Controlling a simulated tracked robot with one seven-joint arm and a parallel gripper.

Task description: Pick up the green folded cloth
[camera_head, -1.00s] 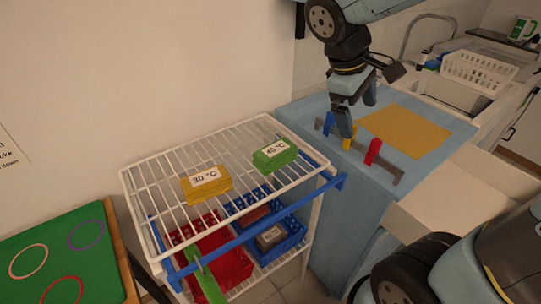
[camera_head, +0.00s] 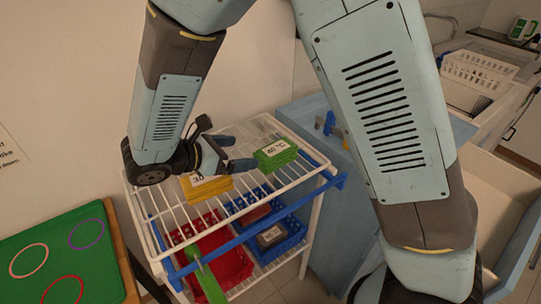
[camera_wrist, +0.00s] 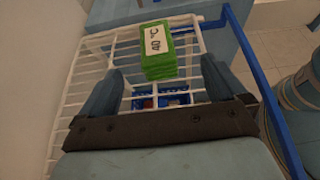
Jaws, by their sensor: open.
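The green folded cloth (camera_head: 274,154) lies as a stack on the white wire rack's top shelf, towards the right, with a white "40 °C" label on top. In the wrist view the green cloth (camera_wrist: 158,52) is straight ahead, just beyond the fingertips. My gripper (camera_head: 240,152) is open and empty, to the left of the cloth and apart from it. In the wrist view my gripper (camera_wrist: 158,80) shows its two fingers spread on either side of the line to the cloth. The yellow folded cloth (camera_head: 207,188) with its label is partly hidden by my gripper.
The white wire rack (camera_head: 178,220) has a blue bar (camera_head: 262,232) along its front. A red bin (camera_head: 222,262) and a blue bin (camera_head: 288,232) stand on the lower shelf. A green board (camera_head: 60,250) is at the left. The wall is close behind the rack.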

